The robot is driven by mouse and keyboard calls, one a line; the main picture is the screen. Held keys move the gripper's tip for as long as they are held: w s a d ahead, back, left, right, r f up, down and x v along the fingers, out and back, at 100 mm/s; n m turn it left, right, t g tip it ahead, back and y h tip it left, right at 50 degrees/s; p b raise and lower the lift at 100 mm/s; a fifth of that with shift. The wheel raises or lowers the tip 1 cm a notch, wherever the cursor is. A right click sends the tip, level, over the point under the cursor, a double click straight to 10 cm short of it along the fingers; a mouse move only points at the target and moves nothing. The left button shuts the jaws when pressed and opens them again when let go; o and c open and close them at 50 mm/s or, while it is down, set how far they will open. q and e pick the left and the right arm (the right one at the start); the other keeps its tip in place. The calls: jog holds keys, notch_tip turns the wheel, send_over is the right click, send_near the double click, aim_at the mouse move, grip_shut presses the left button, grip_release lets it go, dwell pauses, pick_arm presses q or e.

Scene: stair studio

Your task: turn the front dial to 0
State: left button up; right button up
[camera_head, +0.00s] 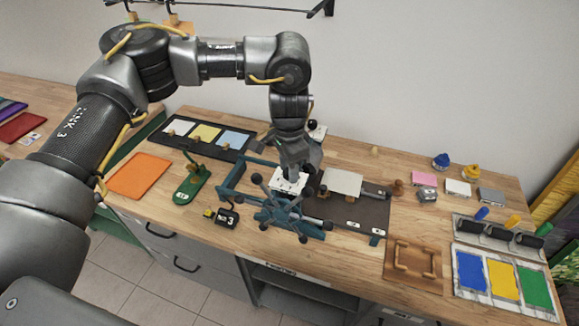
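A small black block marked 3 (228,217), which looks like the front dial, stands near the front edge of the wooden bench, with a dark knob or pointer on top. My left gripper (292,168) points down to the right of it and farther back, over a teal press with a spoked handwheel (280,209). A white piece (288,183) shows just under the fingers; I cannot tell if they touch it. The finger gap is too small to read. My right gripper is not in view.
A green stapler-like tool (191,184) and an orange sheet (139,175) lie left of the block. A small yellow piece (208,213) sits beside it. A wooden frame tray (414,265) and coloured pads (503,279) are at right.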

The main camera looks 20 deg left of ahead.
pick_arm(q)
jog(key=shift+o, duration=1.1)
notch_tip(320, 180, up, 11)
jog(key=b, duration=0.3)
jog(key=shift+f, duration=0.1)
